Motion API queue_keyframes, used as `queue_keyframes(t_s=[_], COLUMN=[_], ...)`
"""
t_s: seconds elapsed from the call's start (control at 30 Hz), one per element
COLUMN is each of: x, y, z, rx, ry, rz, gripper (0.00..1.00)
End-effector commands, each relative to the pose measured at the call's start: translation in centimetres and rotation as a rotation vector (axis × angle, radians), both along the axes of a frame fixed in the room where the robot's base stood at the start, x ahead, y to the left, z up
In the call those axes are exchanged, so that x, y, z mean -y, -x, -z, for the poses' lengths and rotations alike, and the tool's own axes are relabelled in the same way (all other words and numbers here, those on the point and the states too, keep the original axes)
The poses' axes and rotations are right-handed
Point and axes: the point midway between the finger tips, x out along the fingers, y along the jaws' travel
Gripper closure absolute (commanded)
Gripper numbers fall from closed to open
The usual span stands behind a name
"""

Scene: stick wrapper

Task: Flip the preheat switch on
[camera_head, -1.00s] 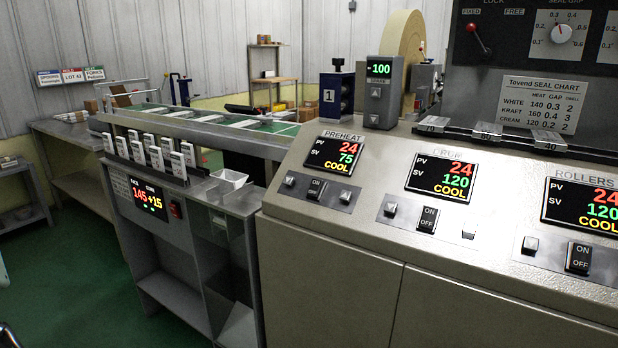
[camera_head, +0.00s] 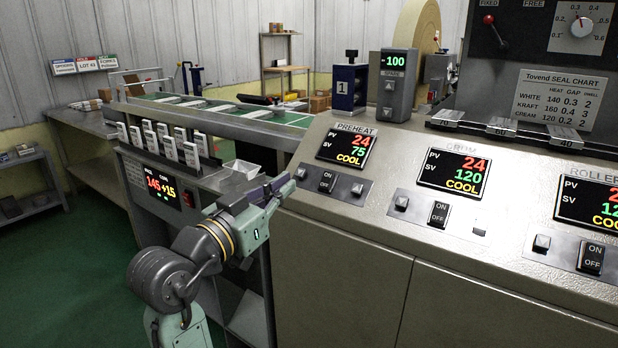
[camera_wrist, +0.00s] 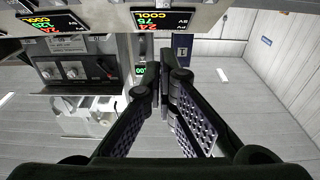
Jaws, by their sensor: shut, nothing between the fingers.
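The preheat switch (camera_head: 327,180) is a black ON/OFF rocker on the sloped console. It sits below the PREHEAT display (camera_head: 345,146), which reads 24, 75 and COOL, and between two small square buttons. Which way the rocker is tilted is too small to tell. My gripper (camera_head: 289,186) is shut and empty, with its tips near the console's left edge, left of the switch and apart from it. In the wrist view the closed fingers (camera_wrist: 163,84) point toward the upside-down preheat display (camera_wrist: 162,19); the switch cannot be made out there.
Similar ON/OFF switches sit under the neighbouring display (camera_head: 439,213) and the ROLLERS display (camera_head: 591,259). A grey SPARE box (camera_head: 397,87) stands behind the preheat display. A stand with several white cards (camera_head: 171,143) and a small white tray (camera_head: 241,169) are left of the console.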

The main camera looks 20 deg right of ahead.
Motion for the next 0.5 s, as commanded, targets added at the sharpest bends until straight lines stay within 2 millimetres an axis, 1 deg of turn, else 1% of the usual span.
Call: queue_keyframes(t_s=[0.17,0.5], x=[2.2,7.8], y=[-1.5,-5.9], z=[-0.5,-1.3], rx=[-0.001,-0.001], ry=[-0.001,0.0], rz=[0.005,0.003], gripper=[1.0,1.0])
